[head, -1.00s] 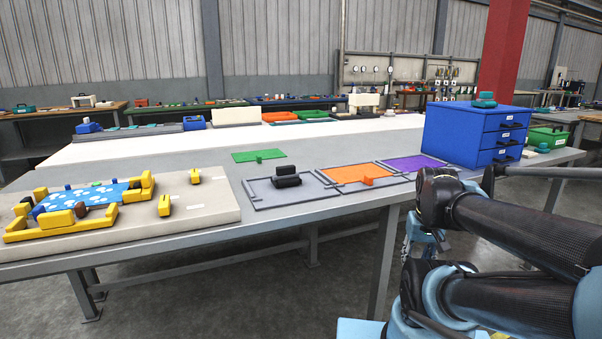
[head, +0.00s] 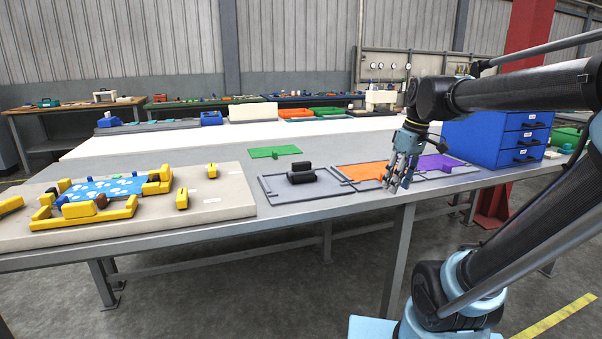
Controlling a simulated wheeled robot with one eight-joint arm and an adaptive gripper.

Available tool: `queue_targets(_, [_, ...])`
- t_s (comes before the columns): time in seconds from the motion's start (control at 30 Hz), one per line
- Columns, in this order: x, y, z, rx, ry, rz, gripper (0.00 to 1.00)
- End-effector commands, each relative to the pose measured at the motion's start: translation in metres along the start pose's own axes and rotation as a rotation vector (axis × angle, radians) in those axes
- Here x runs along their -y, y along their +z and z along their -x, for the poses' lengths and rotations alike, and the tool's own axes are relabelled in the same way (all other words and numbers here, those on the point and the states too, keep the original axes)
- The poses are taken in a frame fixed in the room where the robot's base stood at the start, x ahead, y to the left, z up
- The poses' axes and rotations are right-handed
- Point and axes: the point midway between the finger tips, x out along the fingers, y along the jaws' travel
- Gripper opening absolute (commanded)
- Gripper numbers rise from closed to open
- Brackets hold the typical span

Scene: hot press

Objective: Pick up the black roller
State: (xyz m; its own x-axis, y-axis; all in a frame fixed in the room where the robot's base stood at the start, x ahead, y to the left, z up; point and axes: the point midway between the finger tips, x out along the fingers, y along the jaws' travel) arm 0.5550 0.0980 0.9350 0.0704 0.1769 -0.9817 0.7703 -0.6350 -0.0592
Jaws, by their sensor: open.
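The black roller (head: 301,176) lies on the grey tray (head: 273,190) near the front of the workbench, with a second black block (head: 301,166) shape right behind it. I cannot tell whether the two black shapes are one piece. My gripper (head: 397,187) is open and empty, fingers pointing down, to the right of the roller. It hangs in front of the orange tray (head: 350,171) and the purple tray (head: 432,163), hiding part of both.
A yellow fixture with a blue patterned sheet (head: 105,188) stands on a beige board (head: 228,200) at left. A green mat (head: 275,151) lies behind the grey tray. A blue drawer cabinet (head: 521,139) stands at right behind my arm.

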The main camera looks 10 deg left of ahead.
Motion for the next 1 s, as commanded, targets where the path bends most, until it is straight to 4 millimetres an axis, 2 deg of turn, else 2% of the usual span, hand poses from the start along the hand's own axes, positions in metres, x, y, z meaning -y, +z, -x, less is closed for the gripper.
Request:
queue_targets(0.03, [0.0,-0.021,0.011,-0.002,-0.02,0.074,0.42])
queue_targets(0.3, [0.008,-0.128,0.055,-0.031,-0.129,0.502,0.42])
queue_targets(0.6, [0.033,-0.241,0.084,-0.094,-0.243,0.952,0.42])
queue_targets(0.7, [0.042,-0.268,0.088,-0.116,-0.27,1.064,0.42])
queue_targets(0.8, [0.049,-0.286,0.091,-0.132,-0.289,1.142,0.42])
queue_targets(1.0, [0.057,-0.299,0.087,-0.146,-0.304,1.206,0.42])
